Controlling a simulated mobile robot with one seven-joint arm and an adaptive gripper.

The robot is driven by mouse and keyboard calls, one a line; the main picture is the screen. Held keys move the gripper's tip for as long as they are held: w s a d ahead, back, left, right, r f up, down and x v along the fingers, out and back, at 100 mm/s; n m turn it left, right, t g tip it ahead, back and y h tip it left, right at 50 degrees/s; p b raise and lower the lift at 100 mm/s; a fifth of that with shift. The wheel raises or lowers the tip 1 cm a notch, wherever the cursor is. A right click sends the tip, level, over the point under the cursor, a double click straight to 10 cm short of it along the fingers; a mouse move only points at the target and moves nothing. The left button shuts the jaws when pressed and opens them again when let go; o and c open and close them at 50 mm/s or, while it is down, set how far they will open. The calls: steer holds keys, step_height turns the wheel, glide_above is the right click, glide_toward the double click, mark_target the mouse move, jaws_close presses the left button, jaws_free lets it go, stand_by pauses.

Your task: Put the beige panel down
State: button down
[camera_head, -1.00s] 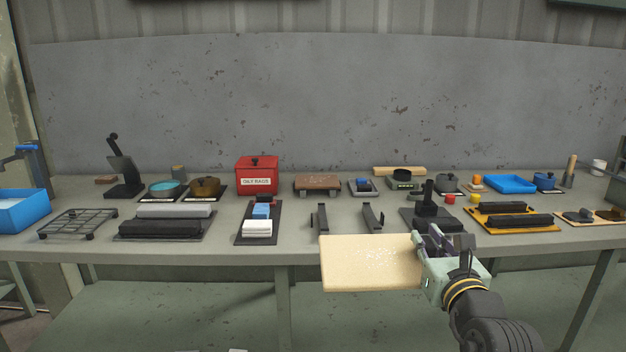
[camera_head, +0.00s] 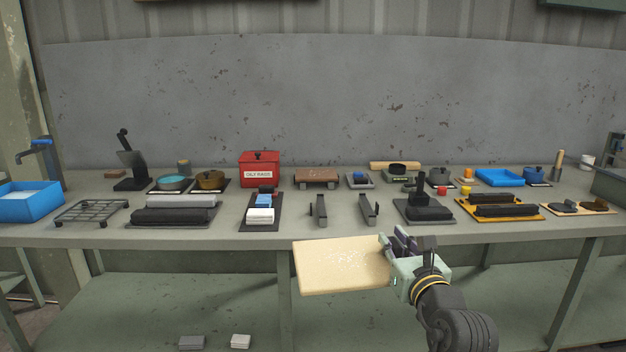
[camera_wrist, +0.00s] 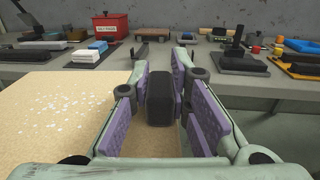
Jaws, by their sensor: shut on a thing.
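The beige panel (camera_head: 342,266) is a flat, pale board with whitish specks on its top. My gripper (camera_head: 388,247) is shut on the panel's right edge and holds it about level, in front of the workbench's front edge. In the wrist view the panel (camera_wrist: 60,125) fills the lower left, and the purple-padded fingers (camera_wrist: 172,95) stand around a dark block at its right edge. The exact contact between pads and panel is partly hidden.
The workbench (camera_head: 200,238) holds several items. Two dark upright brackets (camera_head: 319,210) (camera_head: 368,210) stand near its front, beyond the panel, with bare surface between them. A black mat with white and blue blocks (camera_head: 261,214) lies left; a black stand (camera_head: 420,205) is right. A lower shelf (camera_head: 240,290) is mostly clear.

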mark_target(346, 258)
steer(key=w+a+f+n+y, duration=0.1)
steer(key=w+a+f, duration=0.2)
steer(key=a+f, duration=0.9)
steer(key=w+a+f+n+y, duration=0.1)
steer(key=w+a+f, duration=0.2)
steer(key=a+f, duration=0.85)
steer(key=shift+s+a+f+m+h, duration=0.55)
steer(key=shift+s+f, duration=1.25)
steer(key=shift+f, duration=3)
steer(key=shift+s+a+f+m+h, duration=0.45)
steer(key=shift+s+f, duration=1.35)
steer(key=shift+f, duration=2.95)
steer(key=s+d+f+m+h, duration=0.1)
steer(key=s+d+f+h, duration=0.1)
steer(key=s+d+f, duration=0.7)
steer(key=shift+s+d+f+m+h, duration=0.4)
steer(key=shift+s+f, duration=0.25)
steer(key=shift+f, duration=1.35)
